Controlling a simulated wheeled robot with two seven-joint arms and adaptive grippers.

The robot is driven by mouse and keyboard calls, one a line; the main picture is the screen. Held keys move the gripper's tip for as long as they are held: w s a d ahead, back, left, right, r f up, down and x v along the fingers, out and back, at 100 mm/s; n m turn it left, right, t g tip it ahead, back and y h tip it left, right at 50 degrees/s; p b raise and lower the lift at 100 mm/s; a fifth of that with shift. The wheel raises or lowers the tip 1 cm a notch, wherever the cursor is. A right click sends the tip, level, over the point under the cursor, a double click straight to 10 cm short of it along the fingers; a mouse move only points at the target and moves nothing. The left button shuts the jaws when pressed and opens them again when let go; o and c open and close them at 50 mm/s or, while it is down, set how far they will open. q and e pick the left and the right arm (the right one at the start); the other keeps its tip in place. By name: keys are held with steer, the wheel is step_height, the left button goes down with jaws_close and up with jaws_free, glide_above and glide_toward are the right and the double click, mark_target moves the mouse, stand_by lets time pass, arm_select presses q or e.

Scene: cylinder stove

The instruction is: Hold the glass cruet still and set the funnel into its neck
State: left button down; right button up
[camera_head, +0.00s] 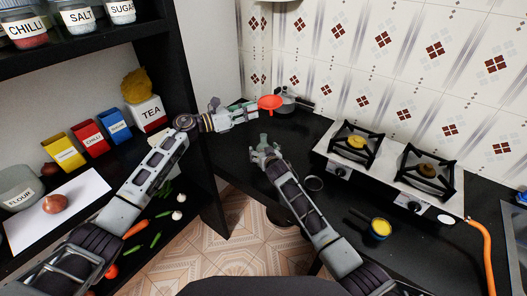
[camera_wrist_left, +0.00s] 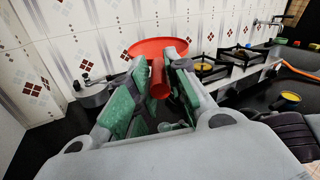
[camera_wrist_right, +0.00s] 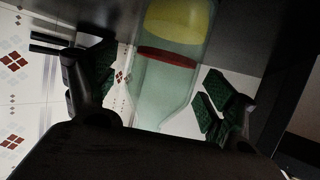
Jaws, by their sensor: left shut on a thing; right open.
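The red funnel (camera_head: 269,102) is at the fingertips of my left gripper (camera_head: 256,107), above the dark counter. In the left wrist view my left gripper (camera_wrist_left: 152,85) is shut on the funnel's stem (camera_wrist_left: 158,78), with its wide red mouth (camera_wrist_left: 150,46) upward. The pale, see-through glass cruet (camera_head: 263,139) stands on the counter, lower in the head view than the funnel and apart from it. My right gripper (camera_head: 264,152) is open at the cruet. In the right wrist view the cruet's glass (camera_wrist_right: 160,95) lies between the spread fingers of my right gripper (camera_wrist_right: 160,92); contact is not visible.
The stove (camera_head: 390,165) with two burners stands to the right. A grey pot (camera_head: 286,103) is behind the funnel. Shelves with a TEA box (camera_head: 150,113) are left.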

steer(key=shift+w+a+f, duration=0.1)
steer(key=shift+w, duration=0.2)
steer(key=c, duration=1.3)
